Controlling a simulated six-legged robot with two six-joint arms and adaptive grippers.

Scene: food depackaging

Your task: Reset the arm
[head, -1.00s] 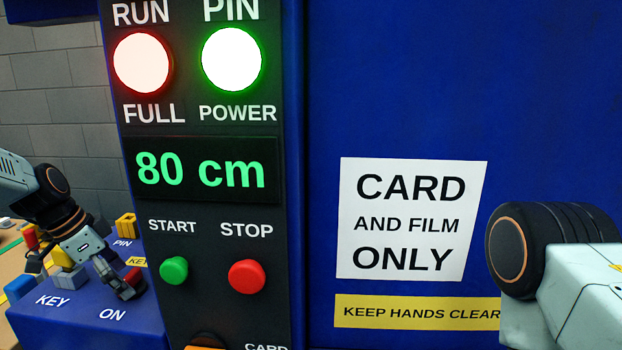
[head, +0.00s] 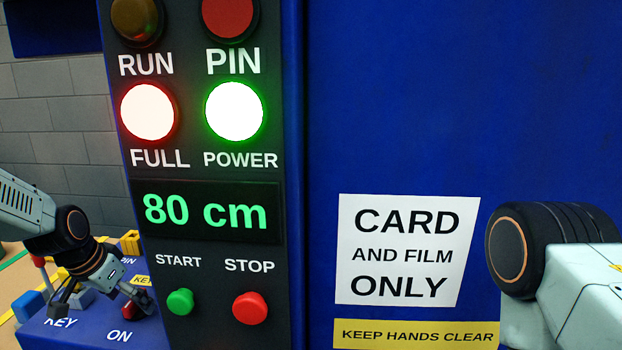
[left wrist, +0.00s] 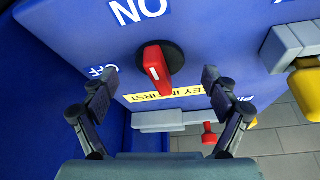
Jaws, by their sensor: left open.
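My left gripper (head: 102,298) is open over the blue control ledge at the lower left of the head view. In the left wrist view its two fingers (left wrist: 160,80) stand apart, with nothing held between them. A red rotary switch (left wrist: 157,66) on a black disc shows between and beyond the fingertips, beside the ON and OFF labels. Part of this red switch (head: 130,309) shows under the gripper in the head view. Whether a finger touches it is unclear. My right gripper is out of view; only a part of my right arm shows at the right edge.
The dark panel carries a green START button (head: 180,302), a red STOP button (head: 250,308) and a display (head: 207,212) reading 80 cm. The FULL and POWER lamps are lit. A blue machine wall with a CARD AND FILM ONLY sign (head: 405,250) fills the right.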

